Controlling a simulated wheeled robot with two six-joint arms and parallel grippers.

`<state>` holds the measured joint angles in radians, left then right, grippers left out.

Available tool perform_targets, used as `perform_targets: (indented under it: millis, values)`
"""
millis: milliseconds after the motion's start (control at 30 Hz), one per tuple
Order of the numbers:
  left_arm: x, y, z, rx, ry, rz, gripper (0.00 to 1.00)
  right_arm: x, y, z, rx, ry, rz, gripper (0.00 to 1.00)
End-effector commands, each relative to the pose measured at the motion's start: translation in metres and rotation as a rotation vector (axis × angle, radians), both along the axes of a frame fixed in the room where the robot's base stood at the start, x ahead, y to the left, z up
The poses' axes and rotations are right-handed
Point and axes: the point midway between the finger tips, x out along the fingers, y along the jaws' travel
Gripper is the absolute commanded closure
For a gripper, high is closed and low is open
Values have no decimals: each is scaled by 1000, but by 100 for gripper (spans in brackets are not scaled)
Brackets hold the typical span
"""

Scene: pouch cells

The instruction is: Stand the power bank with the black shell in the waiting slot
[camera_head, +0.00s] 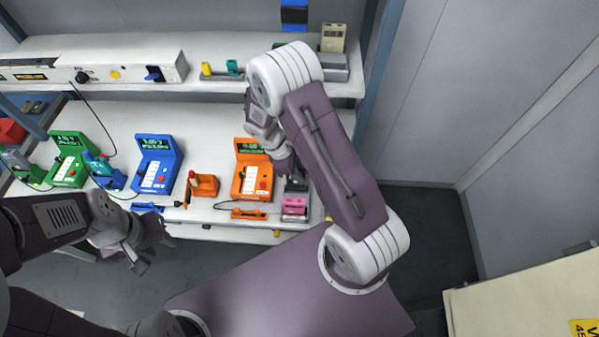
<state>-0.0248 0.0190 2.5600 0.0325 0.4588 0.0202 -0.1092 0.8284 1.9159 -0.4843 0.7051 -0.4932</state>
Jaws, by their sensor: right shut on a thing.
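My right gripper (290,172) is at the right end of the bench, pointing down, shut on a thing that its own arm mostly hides. A small dark shape (297,184) shows right at its fingertips; it looks like the black-shelled power bank, but its outline is too small to be sure. A pink unit (294,205) sits just in front of it in a grey holder (295,217). I cannot make out the waiting slot clearly. My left gripper (153,251) is open and empty, in front of the bench and away from it.
An orange tester (251,175) stands close left of my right gripper. A blue tester (156,167) and a green tester (69,160) stand further left, with cables. An orange holder (203,186) is between. The upper shelf (220,86) overhangs behind.

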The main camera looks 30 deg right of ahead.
Motion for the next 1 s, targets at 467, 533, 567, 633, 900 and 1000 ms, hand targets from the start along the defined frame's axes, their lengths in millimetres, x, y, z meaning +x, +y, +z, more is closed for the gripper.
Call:
perform_targets:
  millis: [467, 533, 567, 633, 900, 1000]
  values:
    - [0, 0, -7, 0, 0, 0, 64, 0, 0, -10, 0, 0, 0, 100]
    - [0, 0, -8, 0, 0, 0, 64, 0, 0, -12, 0, 0, 0, 100]
    - [0, 0, -9, 0, 0, 0, 64, 0, 0, -12, 0, 0, 0, 100]
    - [0, 0, -10, 0, 0, 0, 64, 0, 0, -14, 0, 0, 0, 100]
    - [0, 0, -14, 0, 0, 0, 64, 0, 0, -20, 0, 0, 0, 100]
    - [0, 0, -16, 0, 0, 0, 64, 0, 0, -22, 0, 0, 1, 100]
